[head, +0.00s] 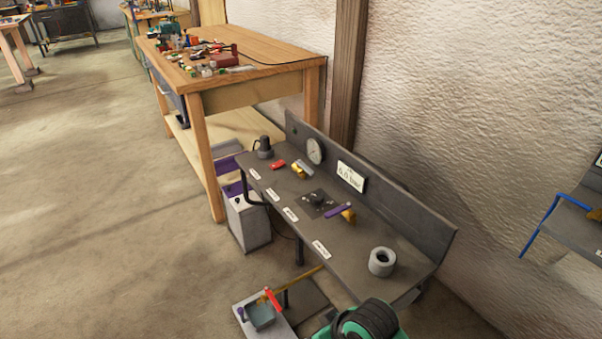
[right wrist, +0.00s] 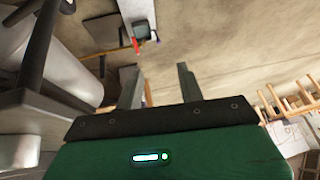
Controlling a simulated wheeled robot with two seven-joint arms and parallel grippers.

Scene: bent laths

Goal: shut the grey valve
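The grey valve (head: 303,167) is in the head view, on the far half of a dark grey bench top (head: 350,250). It has a short grey lever over a brass body. A red lever (head: 277,164) lies just left of it. A purple-handled brass valve (head: 340,211) is nearer. The pipe run under the grey lever is too small to make out. My right gripper (right wrist: 158,88) shows in the right wrist view, with its two fingers apart and nothing between them. It is not near the grey valve. My left gripper is in neither view.
A round gauge (head: 314,150) and a white display (head: 351,176) stand on the bench's back panel. A black knob plate (head: 318,203), a grey ring (head: 381,262) and a dark cylindrical fitting (head: 263,148) are on the bench. A cluttered wooden table (head: 280,72) stands behind. The floor at left is clear.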

